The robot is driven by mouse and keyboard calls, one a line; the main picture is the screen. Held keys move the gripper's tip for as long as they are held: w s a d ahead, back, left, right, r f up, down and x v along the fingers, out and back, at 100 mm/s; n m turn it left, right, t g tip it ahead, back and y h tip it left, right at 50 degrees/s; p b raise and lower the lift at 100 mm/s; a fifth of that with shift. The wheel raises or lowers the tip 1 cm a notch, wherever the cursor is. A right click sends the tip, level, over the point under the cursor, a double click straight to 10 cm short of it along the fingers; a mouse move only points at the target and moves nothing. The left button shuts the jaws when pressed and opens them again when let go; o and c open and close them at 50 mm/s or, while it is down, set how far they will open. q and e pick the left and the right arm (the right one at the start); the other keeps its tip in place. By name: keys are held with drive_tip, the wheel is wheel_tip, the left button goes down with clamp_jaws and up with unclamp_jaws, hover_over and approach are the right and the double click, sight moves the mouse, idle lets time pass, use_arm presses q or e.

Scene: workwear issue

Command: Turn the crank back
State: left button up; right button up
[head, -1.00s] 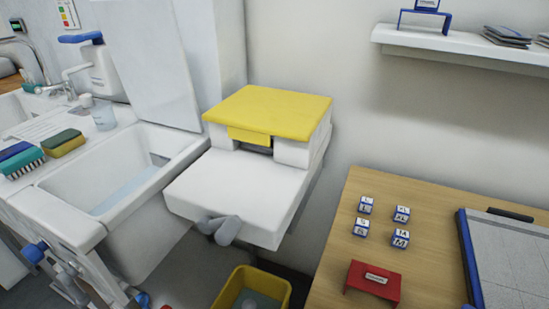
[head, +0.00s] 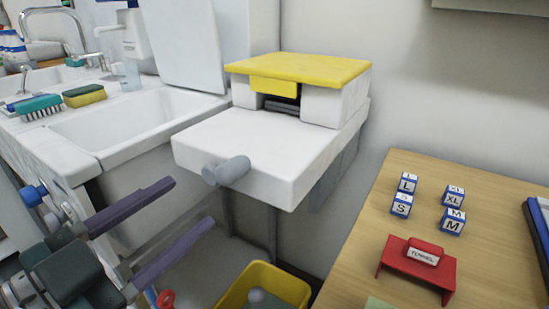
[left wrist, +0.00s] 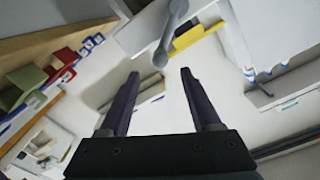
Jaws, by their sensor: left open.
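The grey crank (head: 228,171) sits on the front face of a white machine (head: 265,145) with a yellow lid (head: 298,68). Its rounded grip sticks out toward me. My left gripper (head: 191,202) is open and empty, below and to the left of the crank, apart from it. In the left wrist view the crank (left wrist: 167,38) shows just beyond the gap between the open fingertips (left wrist: 160,73). My right gripper is not in view.
A white sink (head: 135,125) with a brush and sponge is at the left. A yellow bin (head: 300,287) stands below the machine. A wooden table (head: 490,190) at the right holds several size blocks and a red stand (head: 425,268).

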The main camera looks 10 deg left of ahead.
sight(219, 179)
use_arm(q)
drive_tip(key=b+x, duration=0.1)
drive_tip(key=x, duration=0.8)
drive_tip(key=shift+w+d+r, duration=0.1)
drive_tip(key=shift+w, duration=0.15)
clamp_jaws()
idle(1.0)
